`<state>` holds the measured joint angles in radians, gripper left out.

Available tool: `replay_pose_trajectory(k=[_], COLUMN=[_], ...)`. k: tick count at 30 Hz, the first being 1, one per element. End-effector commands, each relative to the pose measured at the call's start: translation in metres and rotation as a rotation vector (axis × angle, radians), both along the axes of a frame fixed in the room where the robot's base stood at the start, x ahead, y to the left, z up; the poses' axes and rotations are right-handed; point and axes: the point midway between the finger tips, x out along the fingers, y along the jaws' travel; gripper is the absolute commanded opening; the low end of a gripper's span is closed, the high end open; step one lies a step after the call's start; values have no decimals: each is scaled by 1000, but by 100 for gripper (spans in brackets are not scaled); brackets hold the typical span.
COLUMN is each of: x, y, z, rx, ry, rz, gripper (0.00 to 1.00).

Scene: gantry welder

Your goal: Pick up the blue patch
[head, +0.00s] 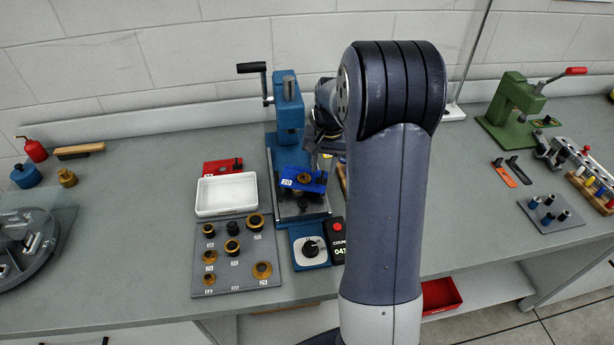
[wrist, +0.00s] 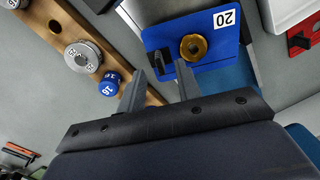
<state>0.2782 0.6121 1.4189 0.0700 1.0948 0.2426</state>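The blue patch (head: 310,186) is a flat blue plate with a white "20" label, a brass ring and a black grip block. In the head view it sits at the front of the blue press (head: 289,110), over its bed. In the wrist view the blue patch (wrist: 226,48) lies just beyond my gripper (wrist: 160,72). The two fingers are apart, with the black grip block (wrist: 158,62) showing between their tips. I cannot tell whether they touch it. In the head view my arm hides most of the gripper.
A white tray (head: 226,195) and a red plate (head: 222,166) stand left of the press. A grey board (head: 220,276) with brass and black rings lies in front. A wooden rack (wrist: 68,35) with spools is close beside the fingers. A green press (head: 515,103) stands far right.

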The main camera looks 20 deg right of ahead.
Motion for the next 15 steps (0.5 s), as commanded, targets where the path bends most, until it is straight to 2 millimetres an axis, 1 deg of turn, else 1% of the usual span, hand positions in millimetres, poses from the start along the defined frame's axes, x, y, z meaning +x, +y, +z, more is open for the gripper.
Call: replay_pose_trajectory(k=[3, 6, 12, 13, 15], x=[0, 1, 1, 1, 1], y=[1, 1, 1, 1, 1], z=[-16, -22, -23, -23, -23], rx=[1, 0, -1, -1, -1], ry=[3, 0, -1, -1, -1], rz=[0, 0, 0, 0, 0], gripper=[33, 33, 33, 32, 26])
